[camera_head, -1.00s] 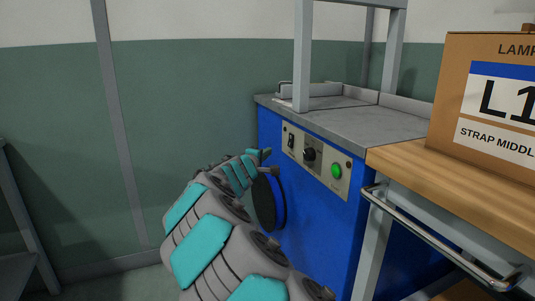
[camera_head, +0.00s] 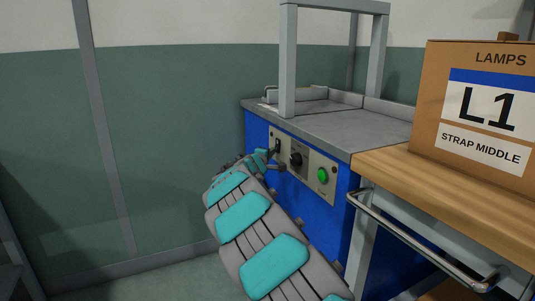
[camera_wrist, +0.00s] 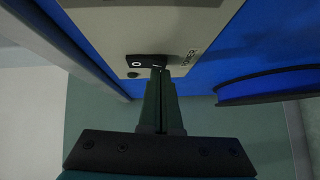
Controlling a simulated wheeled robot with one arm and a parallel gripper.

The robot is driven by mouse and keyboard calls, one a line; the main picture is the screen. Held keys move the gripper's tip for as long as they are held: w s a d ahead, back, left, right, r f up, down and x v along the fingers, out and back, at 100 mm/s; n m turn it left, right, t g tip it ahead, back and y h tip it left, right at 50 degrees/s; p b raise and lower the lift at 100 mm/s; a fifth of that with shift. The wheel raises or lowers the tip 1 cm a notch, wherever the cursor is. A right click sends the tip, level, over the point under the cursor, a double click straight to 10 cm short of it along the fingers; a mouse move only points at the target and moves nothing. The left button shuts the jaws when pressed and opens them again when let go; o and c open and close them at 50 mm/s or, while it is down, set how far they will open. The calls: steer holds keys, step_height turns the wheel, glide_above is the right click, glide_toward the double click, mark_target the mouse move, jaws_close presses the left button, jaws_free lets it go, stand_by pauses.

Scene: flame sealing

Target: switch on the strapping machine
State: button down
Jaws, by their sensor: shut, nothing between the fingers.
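The strapping machine (camera_head: 335,130) is a blue cabinet with a grey top and a metal arch. Its control panel (camera_head: 309,172) carries a black rocker switch (camera_head: 277,146), a black knob (camera_head: 296,159) and a green button (camera_head: 323,176). My gripper (camera_head: 273,157) is at the left end of the panel, beside the switch. In the wrist view the shut, empty fingers (camera_wrist: 161,74) reach the black power switch (camera_wrist: 140,62), which shows a white "O" mark. The fingertips overlap one end of the switch; I cannot tell whether they press it.
A wooden-topped table (camera_head: 430,180) with a metal rail (camera_head: 415,240) stands right of the machine. A cardboard box (camera_head: 425,110) labelled L1 sits on it. The wall and floor at left are clear.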

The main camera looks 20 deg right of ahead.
steer(key=shift+d+b, duration=0.3)
steer(key=shift+b, duration=0.9)
steer(key=shift+a+f, duration=0.1)
steer(key=shift+a, duration=0.05)
steer(key=s+a+f+b, duration=0.1)
steer(key=s+a+b, duration=0.1)
steer(key=s+a, duration=0.5)
steer(key=a, duration=0.3)
steer(key=shift+s+a+f, duration=0.15)
steer(key=shift+s+a, duration=0.1)
